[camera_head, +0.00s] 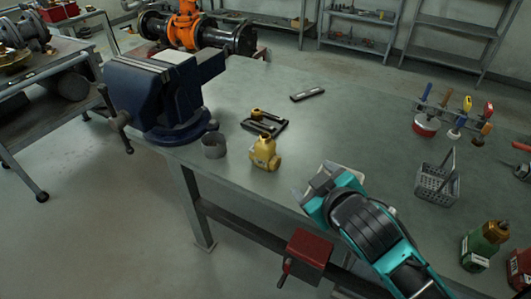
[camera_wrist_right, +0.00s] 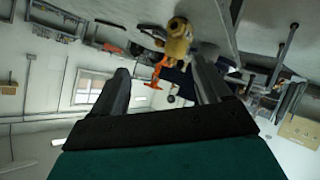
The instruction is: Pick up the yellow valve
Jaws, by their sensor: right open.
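The yellow valve (camera_head: 264,153) stands on the grey workbench (camera_head: 330,130) near its front edge, left of my right gripper. My right gripper (camera_head: 312,183) is open and empty, apart from the valve, with its fingers pointing left toward it. In the right wrist view the valve (camera_wrist_right: 178,38) shows beyond the two spread fingers of my right gripper (camera_wrist_right: 160,95), above the gap between them. My left gripper is in neither view.
A blue vise (camera_head: 165,95) stands at the bench's left end. A grey cup (camera_head: 214,146) is left of the valve, and a black tray with small parts (camera_head: 264,124) is behind it. A grey basket (camera_head: 437,184) and several tools are at right.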

